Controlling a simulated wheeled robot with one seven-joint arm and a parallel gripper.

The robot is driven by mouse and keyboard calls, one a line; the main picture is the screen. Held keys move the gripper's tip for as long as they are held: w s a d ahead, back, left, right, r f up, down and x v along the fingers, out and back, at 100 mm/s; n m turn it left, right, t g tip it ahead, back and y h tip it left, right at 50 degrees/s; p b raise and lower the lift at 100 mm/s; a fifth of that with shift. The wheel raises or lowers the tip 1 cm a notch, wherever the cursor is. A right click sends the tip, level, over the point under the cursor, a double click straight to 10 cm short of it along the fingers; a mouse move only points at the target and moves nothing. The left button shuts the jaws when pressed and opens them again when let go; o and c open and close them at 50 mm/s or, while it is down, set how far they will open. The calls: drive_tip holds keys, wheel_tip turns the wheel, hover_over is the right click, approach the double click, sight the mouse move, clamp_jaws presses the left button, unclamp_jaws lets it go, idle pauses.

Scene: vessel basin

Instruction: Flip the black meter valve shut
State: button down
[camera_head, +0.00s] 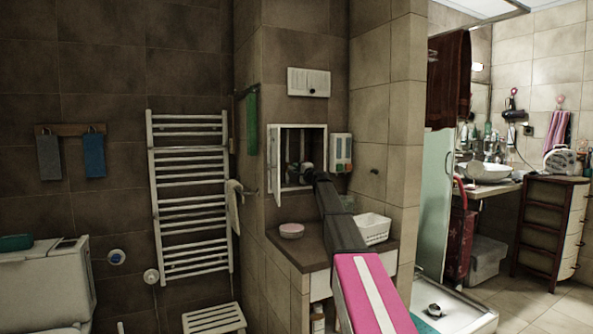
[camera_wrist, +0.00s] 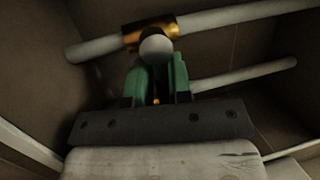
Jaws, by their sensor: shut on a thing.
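The meter valve shows in the wrist view as a brass body (camera_wrist: 150,33) on a pale pipe, with a round whitish knob (camera_wrist: 156,47) in front of it. My gripper's green fingers (camera_wrist: 158,78) are closed around the handle part of the valve, just below the knob. The fingers hide most of this part, and its black colour cannot be made out. In the head view my gripper (camera_head: 311,177) reaches into the open wall cabinet (camera_head: 300,129), where the pipes (camera_head: 291,150) are. My arm hides part of the opening there.
A second pale pipe (camera_wrist: 245,76) runs beside the valve in the wrist view. The cabinet door (camera_head: 274,165) stands open at the left. A dispenser (camera_head: 341,153) hangs right of the opening.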

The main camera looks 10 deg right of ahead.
drive_tip(key=c, duration=1.2)
unclamp_jaws()
drive_tip(key=shift+s+a+r, duration=0.2)
drive_tip(key=shift+a+r, duration=0.05)
drive_tip(key=shift+a, duration=0.05)
drive_tip(key=shift+o, duration=0.2)
drive_tip(key=shift+d+f, duration=0.1)
drive_tip(key=shift+s+d+f, duration=0.1)
drive_tip(key=shift+s+d, duration=0.1)
drive_tip(key=shift+s, duration=0.05)
drive_tip(key=v, duration=1)
drive_tip(key=shift+s, duration=0.1)
